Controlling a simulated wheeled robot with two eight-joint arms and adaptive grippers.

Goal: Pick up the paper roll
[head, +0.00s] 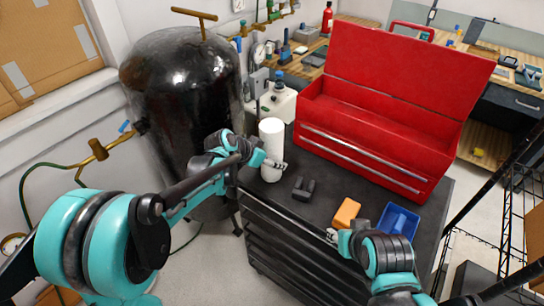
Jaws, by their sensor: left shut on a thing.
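The white paper roll (271,134) stands upright at the left end of the dark cabinet top (312,208). My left gripper (274,164) is shut on the paper roll, around its middle to lower part, coming from the left. Part of the roll is hidden by the fingers. I cannot tell whether the roll's base touches the top. My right gripper (333,236) is low at the cabinet's front edge, apart from the roll. Its fingers are too small to tell open from shut.
An open red toolbox (365,147) stands behind and right of the roll. A dark object (303,189), an orange block (346,213) and a blue tray (399,220) lie along the front. A large black tank (180,95) stands at left.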

